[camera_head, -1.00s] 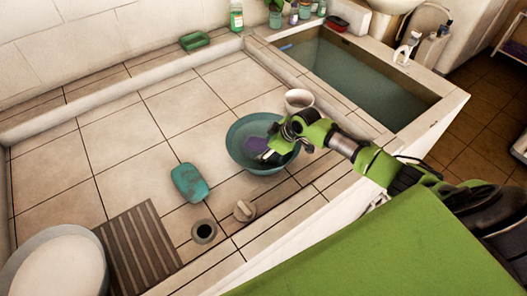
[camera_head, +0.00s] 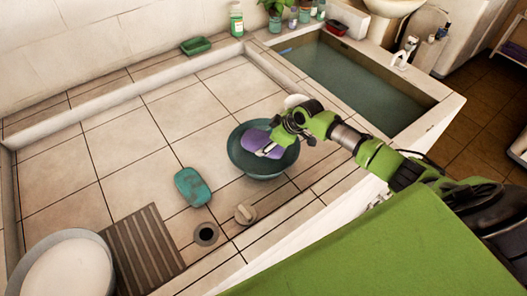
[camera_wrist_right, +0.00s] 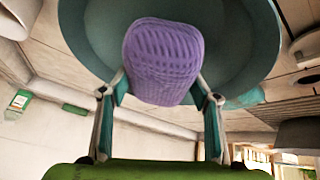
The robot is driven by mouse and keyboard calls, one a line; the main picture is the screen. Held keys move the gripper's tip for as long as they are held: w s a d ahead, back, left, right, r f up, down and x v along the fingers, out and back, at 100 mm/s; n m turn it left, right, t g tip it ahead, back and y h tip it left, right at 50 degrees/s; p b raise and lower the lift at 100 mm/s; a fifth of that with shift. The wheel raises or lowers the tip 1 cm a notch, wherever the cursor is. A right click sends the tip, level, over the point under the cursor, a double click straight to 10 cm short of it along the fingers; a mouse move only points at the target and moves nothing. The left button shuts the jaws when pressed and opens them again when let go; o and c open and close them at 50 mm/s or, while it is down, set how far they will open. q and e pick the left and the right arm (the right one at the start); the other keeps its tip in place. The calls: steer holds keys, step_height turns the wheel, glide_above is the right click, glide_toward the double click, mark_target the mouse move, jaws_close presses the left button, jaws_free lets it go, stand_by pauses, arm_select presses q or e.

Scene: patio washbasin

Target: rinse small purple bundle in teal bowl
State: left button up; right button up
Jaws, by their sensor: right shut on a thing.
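The teal bowl (camera_head: 240,164) stands on the tiled counter and also fills the top of the right wrist view (camera_wrist_right: 255,45). My right gripper (camera_head: 268,148) is shut on the small purple bundle (camera_head: 256,137). It holds the bundle over the bowl's opening; whether the bundle touches the bowl or any water in it I cannot tell. In the right wrist view the ribbed purple bundle (camera_wrist_right: 162,62) sits between the two fingertips (camera_wrist_right: 162,88). My left gripper is not in view.
A teal block (camera_head: 193,187), a stopper-like piece (camera_head: 245,214) and a drain hole (camera_head: 205,234) are left of and below the bowl. A pale cup (camera_head: 293,100) is partly hidden behind my gripper. A basin of water (camera_head: 365,85) lies at right.

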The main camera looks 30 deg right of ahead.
steer(key=shift+r+p, duration=2.95)
steer(key=shift+r, duration=0.75)
